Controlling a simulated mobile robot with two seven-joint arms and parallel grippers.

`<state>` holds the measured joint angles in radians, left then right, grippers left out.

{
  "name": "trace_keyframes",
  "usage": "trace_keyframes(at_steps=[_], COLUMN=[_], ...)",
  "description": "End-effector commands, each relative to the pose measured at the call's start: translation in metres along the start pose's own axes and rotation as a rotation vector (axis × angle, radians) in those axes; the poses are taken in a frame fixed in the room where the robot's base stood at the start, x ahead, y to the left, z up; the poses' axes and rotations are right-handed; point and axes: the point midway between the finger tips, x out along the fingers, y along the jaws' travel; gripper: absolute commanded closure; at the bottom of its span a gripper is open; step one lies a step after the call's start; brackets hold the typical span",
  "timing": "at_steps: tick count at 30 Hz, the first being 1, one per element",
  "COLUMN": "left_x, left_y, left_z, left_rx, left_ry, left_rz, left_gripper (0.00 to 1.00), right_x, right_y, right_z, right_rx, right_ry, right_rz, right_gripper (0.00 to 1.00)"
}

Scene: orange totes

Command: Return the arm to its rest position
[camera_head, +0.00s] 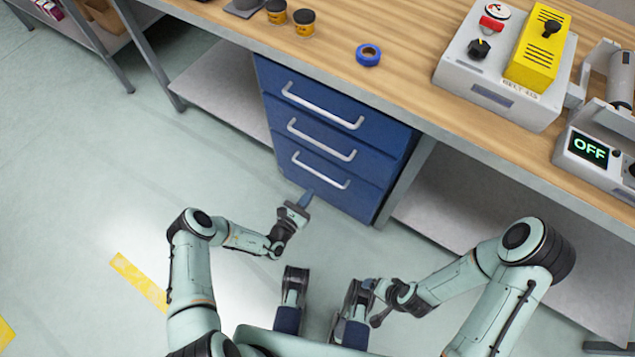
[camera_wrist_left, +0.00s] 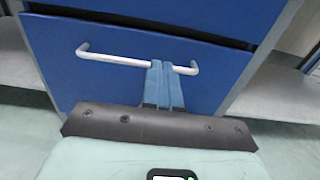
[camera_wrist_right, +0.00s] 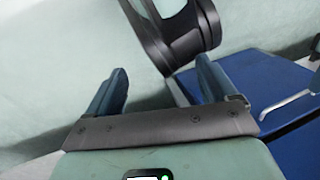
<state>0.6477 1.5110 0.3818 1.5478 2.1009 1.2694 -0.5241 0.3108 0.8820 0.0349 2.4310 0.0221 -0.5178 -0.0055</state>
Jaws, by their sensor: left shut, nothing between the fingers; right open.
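My left gripper (camera_head: 305,199) is in front of the blue drawer unit (camera_head: 331,205), near its lowest drawer. In the left wrist view its blue fingers (camera_wrist_left: 164,86) are together with nothing between them. They overlap the lowest drawer's handle (camera_wrist_left: 115,58) in that picture; I cannot tell whether they touch it. My right arm (camera_head: 450,285) is folded low at the right. In the right wrist view the right gripper (camera_wrist_right: 160,92) has its fingers wide apart and empty. A dark part of mine shows beyond them.
The wooden workbench (camera_head: 410,45) holds a grey box with a yellow part (camera_head: 538,48), a device reading OFF (camera_head: 588,148), blue tape (camera_head: 368,55) and small jars (camera_head: 303,22). A metal rack (camera_head: 85,40) stands at the upper left. Floor at the left is free. All three drawers look shut.

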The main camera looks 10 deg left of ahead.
Motion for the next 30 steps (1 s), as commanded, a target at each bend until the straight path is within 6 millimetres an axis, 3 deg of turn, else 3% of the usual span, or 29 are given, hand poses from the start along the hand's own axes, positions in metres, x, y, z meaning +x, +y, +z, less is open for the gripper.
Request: trace_keyframes(at_steps=[6,17,20,30], left_x=[-0.022,-0.024,-0.022,0.003], left_y=[0.0,0.0,0.001,0.01], left_z=[0.0,0.007,0.033,0.167], left_rx=[0.001,0.002,0.005,0.02], left_ry=[0.0,-0.002,-0.01,-0.05], left_rz=[0.0,0.0,0.0,0.0], left_gripper=[1.0,1.0,1.0,1.0], right_x=[-0.006,-0.013,-0.034,-0.142], right_y=[-0.002,-0.004,-0.009,-0.045], right_z=[0.009,0.01,0.014,0.027], right_rx=[-0.001,-0.002,-0.003,-0.012], right_ry=[-0.024,-0.029,-0.04,-0.129], right_rz=[0.0,-0.001,-0.002,-0.003], right_gripper=[0.15,0.15,0.15,0.15])
